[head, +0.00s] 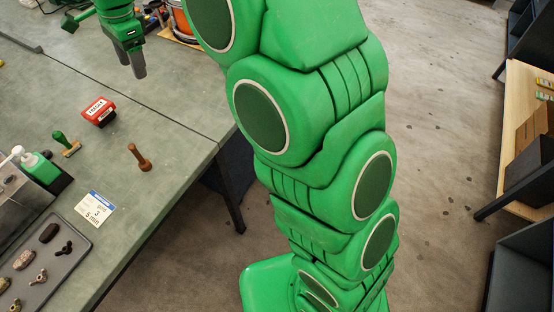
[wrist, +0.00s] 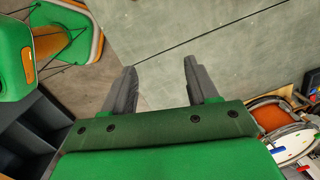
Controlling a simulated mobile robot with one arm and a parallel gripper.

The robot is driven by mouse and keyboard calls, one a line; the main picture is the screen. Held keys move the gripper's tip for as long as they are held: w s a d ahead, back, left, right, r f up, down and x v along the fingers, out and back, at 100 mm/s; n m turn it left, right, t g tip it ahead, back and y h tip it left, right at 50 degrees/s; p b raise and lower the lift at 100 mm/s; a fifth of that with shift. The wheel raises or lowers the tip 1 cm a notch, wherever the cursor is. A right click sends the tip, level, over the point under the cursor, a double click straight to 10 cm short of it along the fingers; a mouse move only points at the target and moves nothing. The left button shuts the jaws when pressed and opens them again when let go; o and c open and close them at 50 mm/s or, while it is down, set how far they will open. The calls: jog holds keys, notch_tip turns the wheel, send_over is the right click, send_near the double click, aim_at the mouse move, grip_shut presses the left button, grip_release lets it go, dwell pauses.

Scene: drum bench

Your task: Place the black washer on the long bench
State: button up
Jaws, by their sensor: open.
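I cannot make out a black washer in either view. The long bench (head: 165,85) has a grey-green top and fills the left of the head view; its top also shows in the wrist view (wrist: 225,55). My gripper (head: 138,72) hangs above the far part of the bench. In the wrist view my gripper (wrist: 160,64) has its two dark fingers spread apart, with nothing between them.
A dark tray (head: 75,279) with several small metal parts lies at the near left. Nearby are a printed card (head: 95,208), a wooden peg (head: 138,157), a green-handled stamp (head: 66,143) and a red box (head: 99,112). An orange drum (wrist: 272,117) stands at the wrist view's right.

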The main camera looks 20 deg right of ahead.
jog(key=s+d+n+g+h, duration=0.1)
jog(key=s+d+n, duration=0.7)
jog(key=s+d, duration=1.7)
jog(key=shift+s+d+n, duration=0.2)
jog(key=shift+d+n, duration=0.2)
jog(key=shift+d, duration=0.7)
jog(key=s+d+f+n, duration=0.1)
jog(key=s, duration=0.2)
jog(key=s+d+f, duration=0.1)
jog(key=s+d, duration=0.1)
jog(key=s, duration=0.2)
jog(key=s+d+f+n, duration=0.1)
jog(key=s, duration=0.2)
jog(key=shift+s+d+f+n+g+h, duration=0.25)
jog(key=shift+s+n+g+h, duration=0.05)
jog(key=shift+g, duration=0.1)
jog(key=shift+o, duration=0.8)
jog(key=shift+s+f, duration=0.1)
jog(key=shift+s, duration=0.15)
